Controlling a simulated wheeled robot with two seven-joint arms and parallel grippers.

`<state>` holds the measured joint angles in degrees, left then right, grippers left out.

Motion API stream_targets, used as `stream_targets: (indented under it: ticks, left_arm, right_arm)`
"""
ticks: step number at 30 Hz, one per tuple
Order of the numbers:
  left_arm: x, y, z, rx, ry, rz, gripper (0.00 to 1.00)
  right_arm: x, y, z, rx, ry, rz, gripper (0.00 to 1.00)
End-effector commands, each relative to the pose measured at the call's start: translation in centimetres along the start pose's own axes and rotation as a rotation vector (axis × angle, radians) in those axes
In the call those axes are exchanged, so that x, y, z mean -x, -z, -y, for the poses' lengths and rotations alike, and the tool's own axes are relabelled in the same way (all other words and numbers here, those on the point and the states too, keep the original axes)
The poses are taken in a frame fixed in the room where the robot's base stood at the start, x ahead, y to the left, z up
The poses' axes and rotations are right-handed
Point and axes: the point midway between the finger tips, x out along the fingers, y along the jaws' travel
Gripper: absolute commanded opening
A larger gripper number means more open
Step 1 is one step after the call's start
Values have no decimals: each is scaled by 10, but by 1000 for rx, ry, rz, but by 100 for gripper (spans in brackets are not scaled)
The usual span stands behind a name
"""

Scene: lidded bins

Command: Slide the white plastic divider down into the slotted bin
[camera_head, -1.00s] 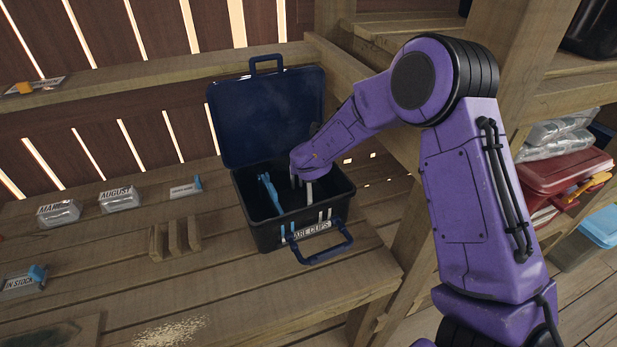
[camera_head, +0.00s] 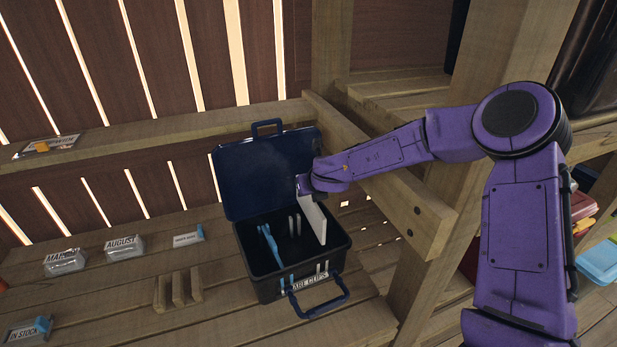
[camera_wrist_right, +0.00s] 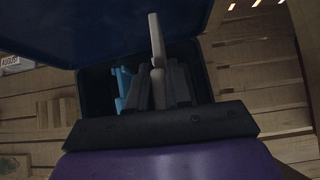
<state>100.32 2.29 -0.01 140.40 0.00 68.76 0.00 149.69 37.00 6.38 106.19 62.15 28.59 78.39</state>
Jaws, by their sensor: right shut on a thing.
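The slotted bin (camera_head: 265,286) is a dark blue case on the shelf, its lid (camera_head: 268,178) open at the back. Pale slot strips (camera_head: 295,224) show on its inner back wall. A blue divider (camera_head: 270,246) stands inside at the left. My right gripper (camera_head: 305,185) is shut on the white divider (camera_head: 314,219) at its upper end. The divider is tilted over the bin's right part; I cannot tell whether its lower end is inside. In the wrist view the white divider (camera_wrist_right: 156,40) sits between my right fingers (camera_wrist_right: 160,88). My left gripper is not in view.
A wooden rack (camera_head: 179,290) stands left of the bin. Labelled clear packs (camera_head: 124,246) lie farther left on the shelf. A wooden post and brace (camera_head: 385,180) stand close to the bin's right. The front boards are clear.

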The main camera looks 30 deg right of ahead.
Motion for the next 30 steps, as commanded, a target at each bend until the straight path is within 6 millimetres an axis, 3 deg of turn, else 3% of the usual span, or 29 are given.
stream_targets:
  ticks: [4, 15, 30]
  left_arm:
    - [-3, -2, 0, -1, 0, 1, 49]
    - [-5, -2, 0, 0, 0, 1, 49]
    - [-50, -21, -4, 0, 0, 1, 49]
  right_arm:
    - [-1, -2, -8, 59, -56, 1, 0]
    - [-2, -1, -8, 58, -56, 1, 0]
    - [-40, 36, -8, 58, -55, 0, 0]
